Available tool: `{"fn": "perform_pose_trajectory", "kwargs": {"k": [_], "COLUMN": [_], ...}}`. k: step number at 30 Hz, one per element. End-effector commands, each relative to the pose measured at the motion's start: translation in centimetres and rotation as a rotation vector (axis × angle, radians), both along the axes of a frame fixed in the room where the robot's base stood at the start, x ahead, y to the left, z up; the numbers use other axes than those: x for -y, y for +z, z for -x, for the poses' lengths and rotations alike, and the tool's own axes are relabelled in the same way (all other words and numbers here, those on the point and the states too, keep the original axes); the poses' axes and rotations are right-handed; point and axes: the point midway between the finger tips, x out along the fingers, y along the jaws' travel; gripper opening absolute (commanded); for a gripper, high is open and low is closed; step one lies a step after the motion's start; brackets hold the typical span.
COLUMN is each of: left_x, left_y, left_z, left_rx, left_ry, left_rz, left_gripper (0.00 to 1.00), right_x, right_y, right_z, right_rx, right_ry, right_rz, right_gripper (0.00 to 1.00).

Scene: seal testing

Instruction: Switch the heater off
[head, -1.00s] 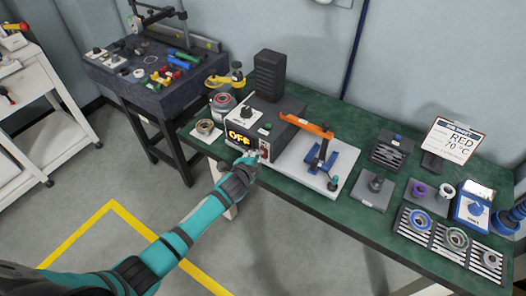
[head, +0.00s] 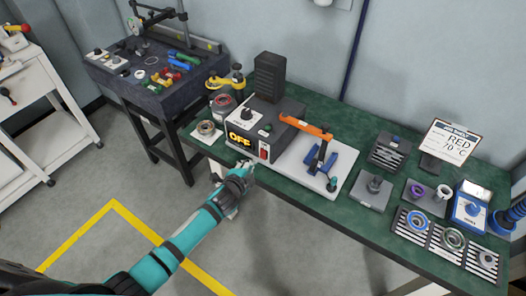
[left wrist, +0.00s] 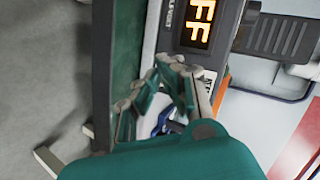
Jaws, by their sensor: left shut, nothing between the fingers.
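The heater (head: 275,112) is a dark box near the front edge of the green bench. Its front display (head: 245,139) reads OFF in orange, with a red rocker switch (head: 264,152) to the right of it. My left gripper (head: 246,166) is shut and empty, just in front of and below the heater's front face, apart from the switch. In the left wrist view, part of the lit display (left wrist: 200,22) shows beyond my left gripper (left wrist: 160,95). My right gripper is not in view.
A job sheet (head: 452,142) reads RED 70 °C. Slotted trays with rings (head: 445,240) are at right. Floor before the bench is clear.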

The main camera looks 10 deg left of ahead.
Motion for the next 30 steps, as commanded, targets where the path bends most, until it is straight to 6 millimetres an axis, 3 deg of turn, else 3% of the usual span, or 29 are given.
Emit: {"fn": "perform_pose_trajectory", "kwargs": {"k": [9, 25, 28, 30], "left_x": [-0.9, -1.0, -1.2, -1.6], "left_y": [-0.2, -0.4, -1.9, -4.4], "left_z": [2.4, 2.5, 3.1, 4.2], "left_rx": [0.000, 0.000, -0.026, -0.071], "left_ry": [0.000, 0.001, 0.013, 0.038], "left_rz": [-0.001, 0.000, 0.014, 0.042], "left_gripper": [0.00, 0.00, 0.00, 0.00], "right_x": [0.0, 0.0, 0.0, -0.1], "right_y": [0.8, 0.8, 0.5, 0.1], "right_z": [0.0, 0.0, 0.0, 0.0], "right_rx": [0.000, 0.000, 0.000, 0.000], "right_ry": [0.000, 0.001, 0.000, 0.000], "right_rz": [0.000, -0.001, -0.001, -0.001], "right_gripper": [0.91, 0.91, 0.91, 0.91]}}
